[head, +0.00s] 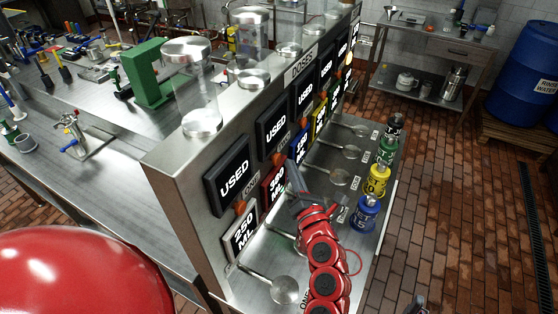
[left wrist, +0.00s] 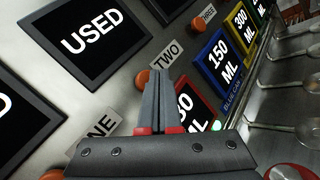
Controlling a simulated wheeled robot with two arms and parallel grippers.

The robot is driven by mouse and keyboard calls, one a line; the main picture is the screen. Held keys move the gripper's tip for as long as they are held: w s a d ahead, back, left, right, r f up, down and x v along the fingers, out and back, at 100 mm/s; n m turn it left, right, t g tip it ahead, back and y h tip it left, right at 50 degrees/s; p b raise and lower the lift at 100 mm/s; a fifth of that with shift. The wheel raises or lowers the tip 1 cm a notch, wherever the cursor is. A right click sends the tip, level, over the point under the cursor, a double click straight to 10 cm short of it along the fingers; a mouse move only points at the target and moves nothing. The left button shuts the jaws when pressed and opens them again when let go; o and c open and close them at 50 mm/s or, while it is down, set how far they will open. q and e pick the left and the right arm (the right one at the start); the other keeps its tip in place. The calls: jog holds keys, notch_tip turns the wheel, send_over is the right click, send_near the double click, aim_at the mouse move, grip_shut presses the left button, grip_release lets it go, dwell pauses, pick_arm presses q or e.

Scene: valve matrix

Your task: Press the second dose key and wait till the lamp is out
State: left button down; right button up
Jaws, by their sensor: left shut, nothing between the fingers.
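The orange second key sits beside the TWO label (left wrist: 166,54) on the steel panel. It shows in the left wrist view (left wrist: 142,79) and in the head view (head: 277,158). My left gripper (head: 292,170) is shut and empty in front of the panel. In the left wrist view its fingertips (left wrist: 158,73) appear just right of the TWO key; I cannot tell whether they touch it. A small green light (left wrist: 216,126) glows beside the red plate (left wrist: 194,105). The display (left wrist: 91,42) above the key reads USED. A dark shape at the head view's bottom right may be my right gripper (head: 415,305).
Orange keys ONE (left wrist: 52,174) and THREE (left wrist: 194,23) flank TWO. Metal ladles (head: 285,289) stick out below the plates. Coloured canisters, including a blue one (head: 364,215), stand along the shelf's outer edge. Brick floor lies open to the right.

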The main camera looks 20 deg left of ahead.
pick_arm(q)
jog(key=shift+s+d+b, duration=0.1)
jog(key=shift+d+b, duration=1.1)
jog(key=shift+d, duration=1.3)
